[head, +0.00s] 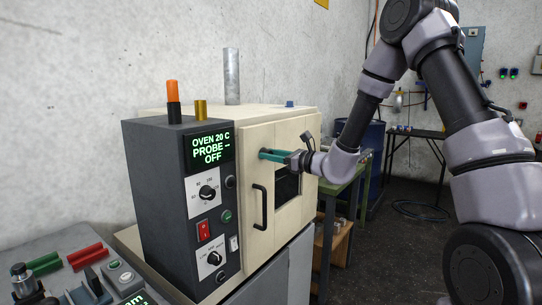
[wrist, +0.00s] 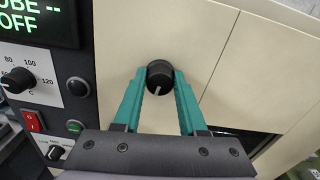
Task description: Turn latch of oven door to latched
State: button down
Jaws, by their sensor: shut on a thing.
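The oven (head: 285,128) has a cream door with a black vertical handle (head: 260,207) and a small dark window (head: 287,184). The latch (wrist: 160,77) is a round black knob with a pale pointer line, high on the door. In the wrist view the line points down and slightly left. My gripper (wrist: 160,82) has green fingers closed on both sides of the knob. In the head view my gripper (head: 264,154) reaches the door from the right and hides the knob. The door looks closed.
The dark control panel (head: 182,220) stands left of the door, with dials, a red switch and a display reading "OVEN 20 C PROBE -- OFF". A bench (head: 60,277) with red and green parts lies at lower left. A green-edged table (head: 345,185) stands behind my arm. Open floor is at right.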

jog(key=shift+w+d+m, duration=0.1)
jog(key=shift+w+m, duration=0.05)
jog(key=shift+m, duration=7.75)
jog(key=shift+f+m, duration=0.1)
jog(key=shift+m, duration=0.2)
jog(key=shift+c, duration=2.3)
grip_release()
jog(key=v, duration=1)
jog(key=shift+s+d, duration=0.25)
jog(key=shift+d, duration=0.1)
